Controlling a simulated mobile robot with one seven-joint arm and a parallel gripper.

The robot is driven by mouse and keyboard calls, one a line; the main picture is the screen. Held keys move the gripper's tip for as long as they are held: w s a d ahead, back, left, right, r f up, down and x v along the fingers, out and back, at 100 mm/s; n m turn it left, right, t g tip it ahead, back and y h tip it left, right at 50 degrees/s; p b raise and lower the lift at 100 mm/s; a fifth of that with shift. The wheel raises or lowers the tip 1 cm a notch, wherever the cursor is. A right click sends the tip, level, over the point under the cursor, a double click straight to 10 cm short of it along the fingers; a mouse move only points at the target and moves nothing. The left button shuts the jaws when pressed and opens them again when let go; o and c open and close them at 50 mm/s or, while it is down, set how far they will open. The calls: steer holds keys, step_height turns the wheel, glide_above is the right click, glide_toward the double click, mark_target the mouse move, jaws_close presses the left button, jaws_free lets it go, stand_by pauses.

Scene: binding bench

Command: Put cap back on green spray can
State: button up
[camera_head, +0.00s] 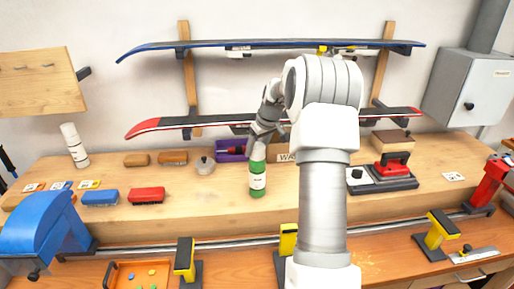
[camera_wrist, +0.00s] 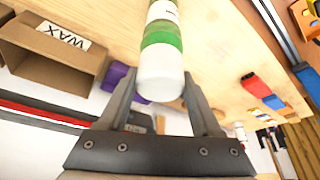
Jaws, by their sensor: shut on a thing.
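The green spray can (camera_head: 257,183) stands upright on the wooden bench, with a white label around its middle. My gripper (camera_head: 259,142) is directly above its top, pointing down. In the wrist view, the can's green band and label (camera_wrist: 162,35) show beyond a white cap (camera_wrist: 161,80). My gripper (camera_wrist: 160,98) is shut on this cap, one finger on each side. The cap lines up with the can and appears to meet its top, but I cannot tell whether it is seated.
A purple tray (camera_head: 229,155) and an open cardboard box marked WAX (camera_wrist: 50,52) are close behind the can.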

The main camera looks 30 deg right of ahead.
steer(key=shift+f, duration=0.15)
steer(key=o, duration=0.8)
steer(key=shift+o, duration=0.2)
steer(key=shift+r+p, duration=1.75)
steer(key=shift+r, duration=1.3)
jaws_close()
